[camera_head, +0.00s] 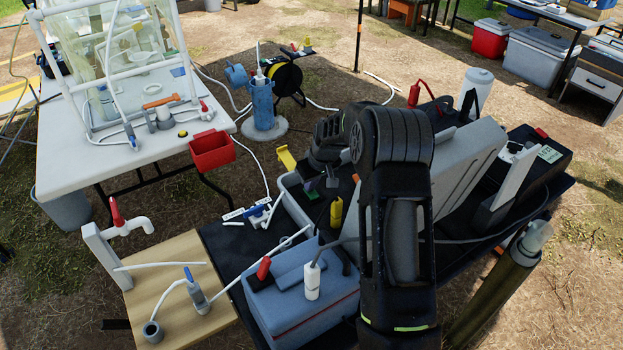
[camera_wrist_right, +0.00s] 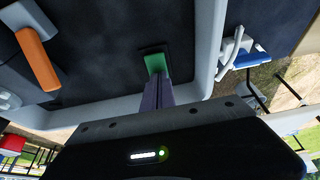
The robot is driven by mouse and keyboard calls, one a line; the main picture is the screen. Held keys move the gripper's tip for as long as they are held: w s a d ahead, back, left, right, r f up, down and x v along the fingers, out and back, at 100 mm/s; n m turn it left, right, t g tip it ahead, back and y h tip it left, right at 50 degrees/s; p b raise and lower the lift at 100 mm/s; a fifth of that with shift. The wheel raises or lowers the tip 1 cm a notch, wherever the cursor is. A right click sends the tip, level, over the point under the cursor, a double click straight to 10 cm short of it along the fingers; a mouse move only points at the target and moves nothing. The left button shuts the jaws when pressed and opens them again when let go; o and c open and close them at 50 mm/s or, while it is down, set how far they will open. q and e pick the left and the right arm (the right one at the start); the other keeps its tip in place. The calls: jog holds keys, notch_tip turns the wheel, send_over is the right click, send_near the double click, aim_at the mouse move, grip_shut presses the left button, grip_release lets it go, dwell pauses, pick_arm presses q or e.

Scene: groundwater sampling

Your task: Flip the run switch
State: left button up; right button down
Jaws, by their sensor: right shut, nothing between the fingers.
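The run switch appears to be a small green rocker (camera_wrist_right: 155,63) in a black surround on a dark panel in the right wrist view. A small green patch (camera_head: 309,184) also shows in the head view, inside the pale grey case (camera_wrist_right: 205,50). My right gripper (camera_head: 331,181) reaches down into this open case. Its purple-grey fingers (camera_wrist_right: 157,92) are shut and empty, with their tips right at the green rocker's near edge. I cannot tell whether they touch it or which way it is tipped. My left gripper is not in view.
An orange handle (camera_wrist_right: 37,58) lies on the dark panel beside the fingers. The case's upright grey lid (camera_head: 465,170) stands just right of my wrist. A blue cooler (camera_head: 300,300) with a white-capped probe stands in front. A red bin (camera_head: 212,151) hangs on the white table's edge.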

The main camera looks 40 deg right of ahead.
jog(key=shift+w, duration=0.1)
jog(key=shift+w+f+g+p, duration=0.1)
jog(key=shift+g+p, duration=0.2)
jog(key=shift+f, duration=0.2)
jog(key=shift+s, duration=0.2)
jog(key=shift+s+a+f+b, duration=0.15)
jog(key=shift+s+b, duration=0.15)
jog(key=shift+s, duration=0.55)
